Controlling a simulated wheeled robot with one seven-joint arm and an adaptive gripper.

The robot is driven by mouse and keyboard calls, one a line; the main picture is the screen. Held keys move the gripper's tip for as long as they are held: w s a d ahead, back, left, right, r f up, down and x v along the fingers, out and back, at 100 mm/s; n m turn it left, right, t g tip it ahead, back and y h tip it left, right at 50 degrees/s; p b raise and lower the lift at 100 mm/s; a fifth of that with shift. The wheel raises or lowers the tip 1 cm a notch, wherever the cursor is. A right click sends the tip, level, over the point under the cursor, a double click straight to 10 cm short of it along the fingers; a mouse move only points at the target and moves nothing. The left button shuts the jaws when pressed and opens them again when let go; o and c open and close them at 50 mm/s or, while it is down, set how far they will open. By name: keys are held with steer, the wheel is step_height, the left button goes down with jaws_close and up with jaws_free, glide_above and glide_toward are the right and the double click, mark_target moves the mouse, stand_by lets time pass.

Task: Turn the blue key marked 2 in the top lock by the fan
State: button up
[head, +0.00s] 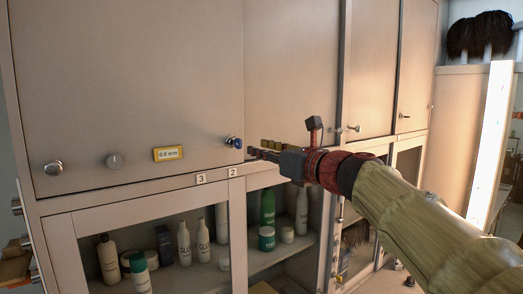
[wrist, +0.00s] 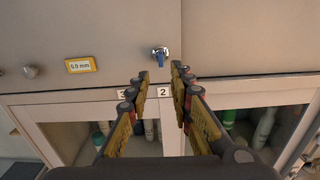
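The blue key (head: 234,142) sits in a round silver lock at the lower right of the upper left cabinet door. In the wrist view, the blue key (wrist: 160,56) hangs from the lock just beyond my fingertips, in line with the gap between them. A white label marked 2 (head: 233,172) is on the frame below it. My gripper (head: 257,151) is in front of the door, just right of the key. Its two yellow-padded fingers are apart with nothing between them in the wrist view (wrist: 161,72). I cannot make out a fan.
A label marked 3 (head: 201,179) is left of label 2. Glass-fronted shelves below hold several bottles (head: 184,243). Dark hair-like bundles (head: 480,35) lie at the top right.

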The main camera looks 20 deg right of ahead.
mark_target(241, 144)
steer(key=shift+p+x, duration=0.75)
steer(key=shift+x, duration=3.55)
steer(key=shift+w+f, duration=0.1)
steer(key=shift+w, duration=0.25)
steer(key=shift+s, duration=0.1)
steer(key=shift+c, duration=0.3)
jaws_close()
